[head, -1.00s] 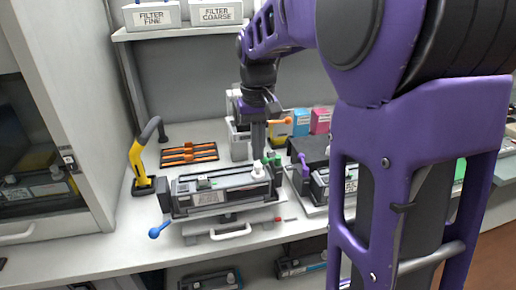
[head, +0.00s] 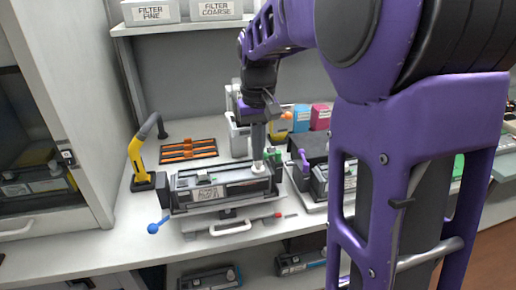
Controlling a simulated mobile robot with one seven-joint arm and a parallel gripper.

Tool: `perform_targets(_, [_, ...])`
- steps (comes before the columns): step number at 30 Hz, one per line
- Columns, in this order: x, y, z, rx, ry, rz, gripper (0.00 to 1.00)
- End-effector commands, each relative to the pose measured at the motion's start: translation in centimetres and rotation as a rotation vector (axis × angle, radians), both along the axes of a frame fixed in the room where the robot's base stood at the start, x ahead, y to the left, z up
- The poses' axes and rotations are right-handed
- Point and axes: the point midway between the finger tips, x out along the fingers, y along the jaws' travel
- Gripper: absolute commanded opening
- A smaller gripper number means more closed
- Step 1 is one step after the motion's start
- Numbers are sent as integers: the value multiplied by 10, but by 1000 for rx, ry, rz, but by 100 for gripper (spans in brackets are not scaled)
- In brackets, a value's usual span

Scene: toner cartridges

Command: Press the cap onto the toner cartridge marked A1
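A dark grey toner cartridge (head: 210,188) with a white label lies in a holder on the counter. I cannot read an A1 mark on it. A small white cap (head: 258,167) is at the right end of its top. My gripper (head: 258,153) points straight down, its tip right above the cap and seemingly touching it. The fingers look close together, but the view is too small to tell whether they grip anything.
A second cartridge in a holder (head: 318,180) stands to the right, partly behind my arm. A yellow and black tool (head: 140,160) stands at the left. An orange rack (head: 188,148) and coloured boxes (head: 321,117) are behind. A blue-knobbed lever (head: 153,228) sticks out in front.

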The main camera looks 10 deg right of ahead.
Motion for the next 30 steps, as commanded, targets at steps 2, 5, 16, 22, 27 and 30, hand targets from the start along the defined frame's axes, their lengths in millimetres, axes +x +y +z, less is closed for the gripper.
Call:
perform_targets(2, [0,0,0,1,1,1,0])
perform_targets(5, [0,1,0,1,1,1,0])
perform_targets(16, [0,0,23,0,0,0,0])
perform_targets(22, [0,0,37,0,0,0,0])
perform_targets(27, [0,0,49,0,0,0,0])
perform_targets(30, [0,0,56,0,0,0,0])
